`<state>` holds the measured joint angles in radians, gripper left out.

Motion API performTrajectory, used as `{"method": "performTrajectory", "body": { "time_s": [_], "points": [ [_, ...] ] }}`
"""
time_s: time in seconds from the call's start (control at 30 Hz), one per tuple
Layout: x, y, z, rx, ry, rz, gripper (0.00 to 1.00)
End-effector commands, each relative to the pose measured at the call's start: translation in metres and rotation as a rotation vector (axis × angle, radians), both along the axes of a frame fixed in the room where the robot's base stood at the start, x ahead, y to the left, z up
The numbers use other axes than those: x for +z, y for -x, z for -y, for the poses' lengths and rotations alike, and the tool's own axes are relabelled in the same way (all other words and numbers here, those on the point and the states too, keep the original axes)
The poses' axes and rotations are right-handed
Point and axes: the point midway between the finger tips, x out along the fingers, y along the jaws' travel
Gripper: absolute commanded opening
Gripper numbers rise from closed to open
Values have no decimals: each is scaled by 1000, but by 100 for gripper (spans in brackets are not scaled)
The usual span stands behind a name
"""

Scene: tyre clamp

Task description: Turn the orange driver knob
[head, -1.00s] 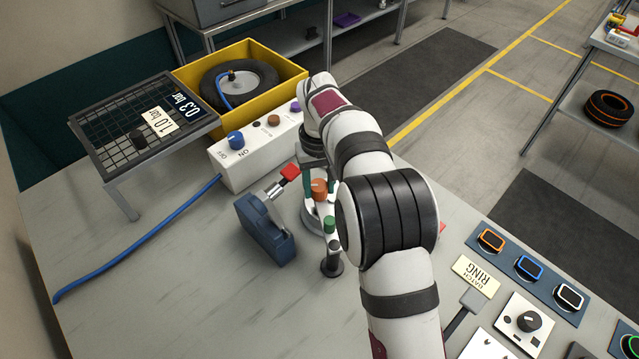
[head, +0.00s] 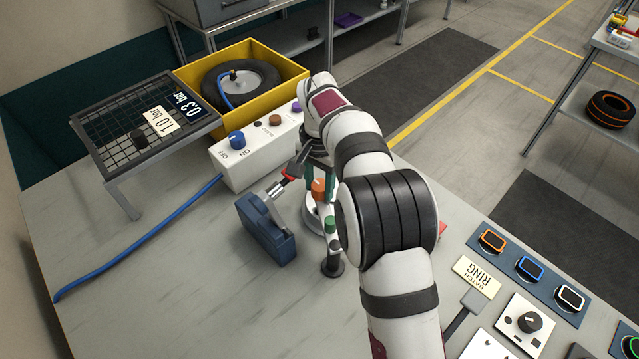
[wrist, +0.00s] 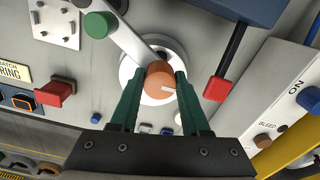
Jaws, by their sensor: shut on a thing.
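The orange driver knob (head: 319,187) stands upright on the bench beside my arm. In the wrist view the orange knob (wrist: 157,76) sits between the two green fingers of my gripper (wrist: 157,80), with a white pointer mark on its top. My gripper is shut on the knob, one finger on each side. A round pale base (wrist: 138,58) lies under the knob, with a metal arm running to a green knob (wrist: 98,24).
A blue clamp block (head: 265,230) stands close to the left, its red-tipped lever (wrist: 217,90) near the fingers. A white control box (head: 235,165) with several knobs stands behind. A yellow bin (head: 300,72) holds a tyre. Panels with buttons (head: 530,268) lie at the right.

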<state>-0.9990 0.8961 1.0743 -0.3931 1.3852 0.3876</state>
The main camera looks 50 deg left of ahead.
Motion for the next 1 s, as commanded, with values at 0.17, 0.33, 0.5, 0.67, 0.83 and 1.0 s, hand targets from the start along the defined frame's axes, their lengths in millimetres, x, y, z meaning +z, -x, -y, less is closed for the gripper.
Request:
{"method": "performTrajectory", "body": {
  "time_s": [0.17,0.33,0.5,0.67,0.83,1.0],
  "points": [
    [1,-1,-1,-64,-3,3,0],
    [1,-1,-1,-97,-3,3,0],
    [1,-1,-1,-108,-3,3,0],
    [1,-1,-1,-109,-3,3,0],
    [1,-1,-1,-108,-4,2,50],
    [0,0,-1,-108,-2,2,76]
  ]
}}
